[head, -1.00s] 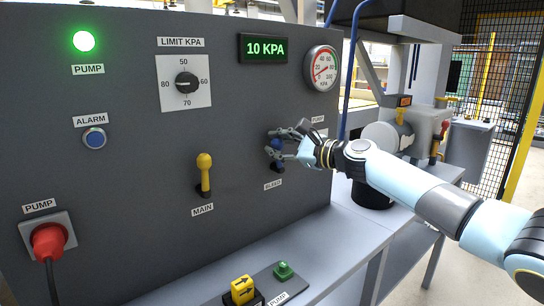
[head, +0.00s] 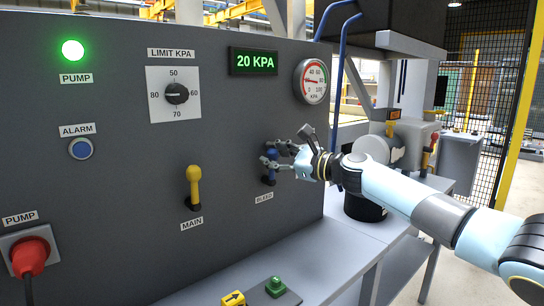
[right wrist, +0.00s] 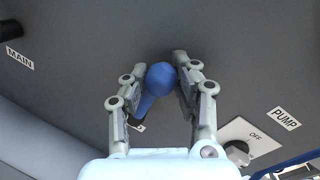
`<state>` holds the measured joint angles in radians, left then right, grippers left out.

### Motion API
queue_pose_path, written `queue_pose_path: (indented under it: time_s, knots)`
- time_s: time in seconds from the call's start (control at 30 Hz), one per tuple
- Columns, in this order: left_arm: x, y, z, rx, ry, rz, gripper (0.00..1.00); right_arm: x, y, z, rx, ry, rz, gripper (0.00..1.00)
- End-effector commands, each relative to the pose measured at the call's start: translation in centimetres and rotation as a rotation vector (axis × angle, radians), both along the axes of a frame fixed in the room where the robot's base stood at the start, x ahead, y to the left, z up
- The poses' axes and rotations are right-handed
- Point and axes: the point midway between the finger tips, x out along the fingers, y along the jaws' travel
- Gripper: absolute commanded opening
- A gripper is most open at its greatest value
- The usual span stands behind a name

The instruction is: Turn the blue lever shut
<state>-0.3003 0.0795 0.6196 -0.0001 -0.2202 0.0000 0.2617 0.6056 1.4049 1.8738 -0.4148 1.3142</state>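The blue lever (head: 271,167) stands on the grey panel above the BLEED label, its handle pointing up in the head view. In the right wrist view its round blue knob (right wrist: 161,77) sits between the two fingertips. My right gripper (head: 270,153) is at the lever, with one finger close against each side of the knob. The fingers look shut on it, and they hide part of the lever in the head view. My left gripper is in neither view.
The yellow MAIN lever (head: 193,187) is left of the blue lever. A PUMP switch (right wrist: 240,148) is close by on the right. The display (head: 253,62) reads 20 KPA. The green PUMP lamp (head: 73,50) is lit. A grey bench (head: 225,279) runs below the panel.

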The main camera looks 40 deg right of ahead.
Motion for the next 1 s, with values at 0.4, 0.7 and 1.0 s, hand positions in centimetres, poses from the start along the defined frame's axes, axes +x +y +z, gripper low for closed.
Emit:
queue_pose_path:
  time_s: [0.4, 0.7, 1.0]
  knots:
    - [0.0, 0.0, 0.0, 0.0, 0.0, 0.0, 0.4, 0.0, 0.0, -0.2, 0.0, 0.002, -0.001, 0.58]
    - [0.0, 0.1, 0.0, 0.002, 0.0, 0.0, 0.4, -2.3, -0.7, -0.2, -0.004, 0.005, 0.0, 0.58]
    - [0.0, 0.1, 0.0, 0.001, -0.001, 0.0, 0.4, -6.4, -2.0, -0.2, -0.002, 0.003, -0.001, 0.58]
